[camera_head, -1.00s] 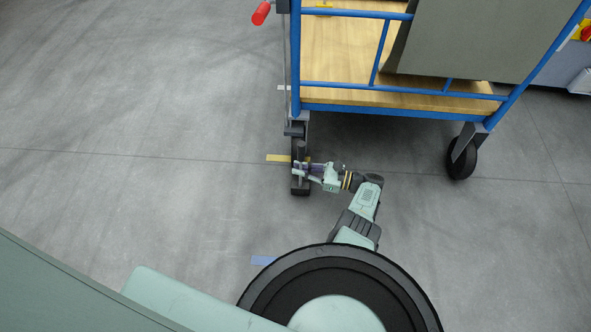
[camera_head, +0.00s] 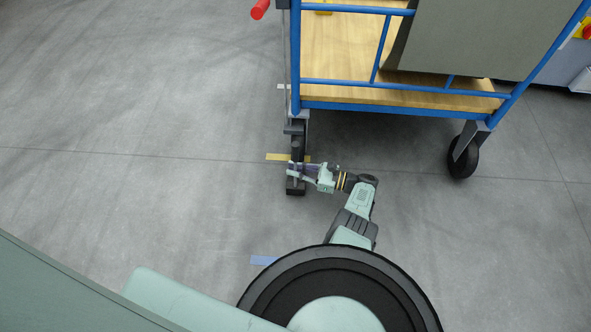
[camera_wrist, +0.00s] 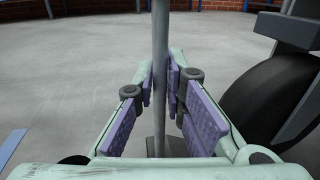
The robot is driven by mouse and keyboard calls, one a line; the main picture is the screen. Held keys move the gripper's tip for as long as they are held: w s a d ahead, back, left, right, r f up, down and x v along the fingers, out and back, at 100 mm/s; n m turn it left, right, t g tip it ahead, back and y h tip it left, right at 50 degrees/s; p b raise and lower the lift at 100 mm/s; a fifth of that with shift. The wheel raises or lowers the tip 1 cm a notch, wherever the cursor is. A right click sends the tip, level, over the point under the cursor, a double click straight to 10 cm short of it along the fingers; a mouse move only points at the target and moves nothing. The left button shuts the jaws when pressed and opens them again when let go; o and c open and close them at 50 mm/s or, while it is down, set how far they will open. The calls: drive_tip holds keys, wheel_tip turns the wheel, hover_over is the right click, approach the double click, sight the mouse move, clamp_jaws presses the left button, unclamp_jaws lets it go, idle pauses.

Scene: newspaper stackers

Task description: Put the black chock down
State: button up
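The black chock (camera_head: 296,191) is a dark block with an upright grey rod, near the cart's left caster in the head view. My gripper (camera_head: 298,170) is around the rod from the right. In the wrist view the rod (camera_wrist: 160,50) stands upright between the purple finger pads (camera_wrist: 160,88), which press on it from both sides. The base of the chock (camera_wrist: 155,146) shows below, partly hidden by the gripper. I cannot tell whether the base touches the floor.
The blue-framed cart (camera_head: 400,108) with a wooden deck stands just beyond. Its right caster (camera_head: 463,158) is clear of my arm. A black wheel (camera_wrist: 268,100) is close on the right in the wrist view. Open floor lies left.

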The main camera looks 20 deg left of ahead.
drive_tip(key=o, duration=0.3)
drive_tip(key=shift+o, duration=0.2)
drive_tip(key=w+d+b, duration=0.1)
drive_tip(key=d+b, duration=0.1)
drive_tip(key=d, duration=1)
drive_tip(key=shift+r+b, duration=0.2)
drive_tip(key=shift+b, duration=0.15)
drive_tip(key=shift+s, duration=0.1)
